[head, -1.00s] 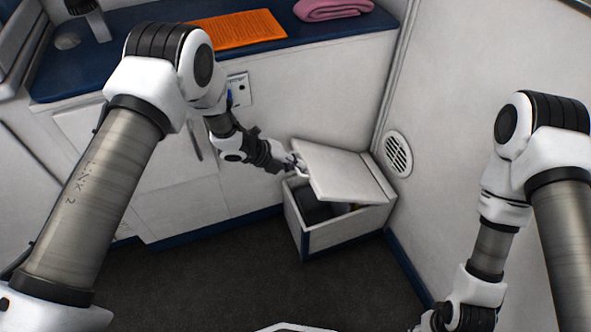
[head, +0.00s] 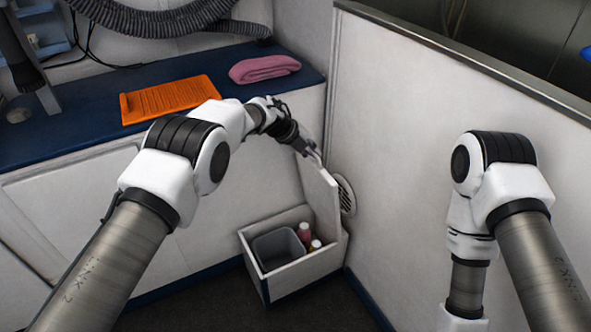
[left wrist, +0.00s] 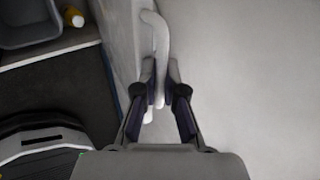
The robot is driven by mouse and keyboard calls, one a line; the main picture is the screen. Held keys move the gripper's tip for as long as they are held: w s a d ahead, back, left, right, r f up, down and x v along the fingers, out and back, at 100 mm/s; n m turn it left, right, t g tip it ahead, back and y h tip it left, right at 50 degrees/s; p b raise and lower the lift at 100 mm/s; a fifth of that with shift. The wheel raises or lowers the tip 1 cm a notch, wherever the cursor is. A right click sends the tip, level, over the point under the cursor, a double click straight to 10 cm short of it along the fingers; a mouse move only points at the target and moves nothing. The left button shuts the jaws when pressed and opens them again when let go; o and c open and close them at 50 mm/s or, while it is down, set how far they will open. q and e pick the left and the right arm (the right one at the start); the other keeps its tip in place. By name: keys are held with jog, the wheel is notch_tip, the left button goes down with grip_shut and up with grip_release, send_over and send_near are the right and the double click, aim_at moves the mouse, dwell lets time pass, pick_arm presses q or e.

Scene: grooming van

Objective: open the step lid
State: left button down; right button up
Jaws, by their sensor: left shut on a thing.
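The step box (head: 300,277) stands on the floor in the corner, against the cabinet and the white partition. Its white lid (head: 320,203) stands raised, roughly upright, at the back of the box. My left gripper (head: 314,156) is at the lid's upper edge. In the left wrist view its fingers (left wrist: 161,84) are shut on the pale lid handle (left wrist: 157,40). My right gripper is out of view; only its arm shows at the right.
A round vent (head: 346,195) is on the partition beside the lid. Dark floor (head: 190,306) lies in front of the box.

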pick_arm(q)
jog(key=shift+w+d+r+b, duration=0.1)
jog(key=shift+w+d+b, duration=0.2)
jog(key=shift+d, duration=0.25)
jog(key=shift+w+d+f+b, duration=0.1)
jog(key=shift+w+d+b, duration=0.15)
jog(key=shift+d+b, duration=0.2)
jog(key=shift+w+d+r+b, duration=0.1)
jog(key=shift+w+d+b, duration=0.2)
jog(key=shift+d, duration=0.3)
jog(key=c, duration=1.3)
grip_release()
jog(key=shift+o, duration=0.2)
jog(key=s+a+r, duration=0.2)
jog(key=s+a, duration=0.1)
jog(key=a, duration=0.3)
jog(key=s+a+r, duration=0.2)
jog(key=s+a, duration=0.2)
jog(key=a, duration=0.3)
jog(key=shift+s, duration=0.3)
jog(key=shift+a, duration=0.1)
